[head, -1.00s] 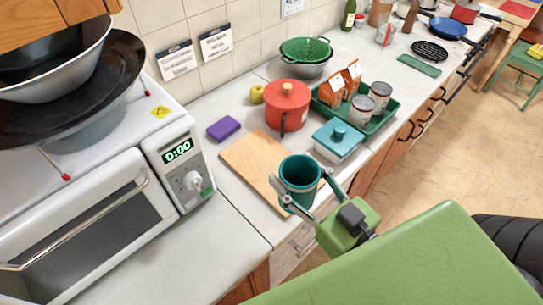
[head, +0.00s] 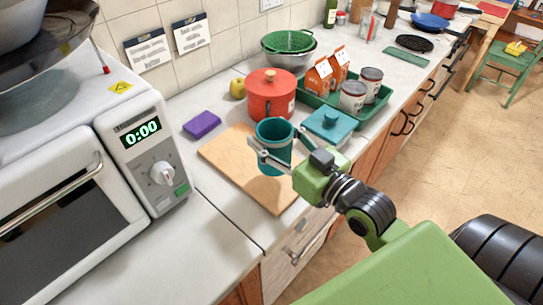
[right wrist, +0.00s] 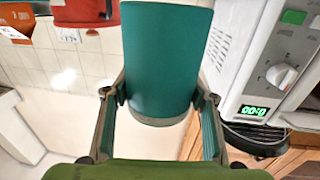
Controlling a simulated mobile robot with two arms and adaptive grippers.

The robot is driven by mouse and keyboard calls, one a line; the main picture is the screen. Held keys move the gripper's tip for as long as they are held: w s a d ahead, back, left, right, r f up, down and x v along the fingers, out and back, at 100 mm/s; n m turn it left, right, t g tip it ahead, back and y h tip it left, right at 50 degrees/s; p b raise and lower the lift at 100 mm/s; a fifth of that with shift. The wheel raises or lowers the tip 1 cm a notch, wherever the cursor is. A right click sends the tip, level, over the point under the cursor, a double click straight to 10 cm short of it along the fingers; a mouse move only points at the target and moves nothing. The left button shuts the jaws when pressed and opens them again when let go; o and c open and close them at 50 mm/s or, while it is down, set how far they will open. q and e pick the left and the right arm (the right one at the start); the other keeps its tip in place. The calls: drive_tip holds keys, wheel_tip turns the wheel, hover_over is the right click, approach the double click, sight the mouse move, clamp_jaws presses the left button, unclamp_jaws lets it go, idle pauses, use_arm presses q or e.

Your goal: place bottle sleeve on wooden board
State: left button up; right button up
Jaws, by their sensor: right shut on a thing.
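The bottle sleeve (head: 273,158) is a teal, open-topped cylinder. My right gripper (head: 277,146) is shut on it, one finger on each side. The sleeve is upright over the right part of the wooden board (head: 228,151). I cannot tell whether its base touches the board. The right wrist view also shows the sleeve (right wrist: 163,60) between the two fingers (right wrist: 158,97). The board is a flat, light brown rectangle on the counter, partly hidden by the sleeve and gripper. My left gripper is not in view.
A purple sponge (head: 201,125) lies left of the board. A microwave (head: 150,150) stands at left. The board's left part is bare.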

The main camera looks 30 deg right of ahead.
drive_tip(key=shift+w+d+f, duration=0.2)
drive_tip(key=shift+w+f, duration=0.3)
drive_tip(key=shift+f, duration=0.05)
drive_tip(key=f, duration=0.3)
drive_tip(key=shift+w, duration=0.2)
drive_tip(key=shift+f, duration=0.3)
drive_tip(key=shift+f, duration=0.15)
drive_tip(key=o, duration=1.2)
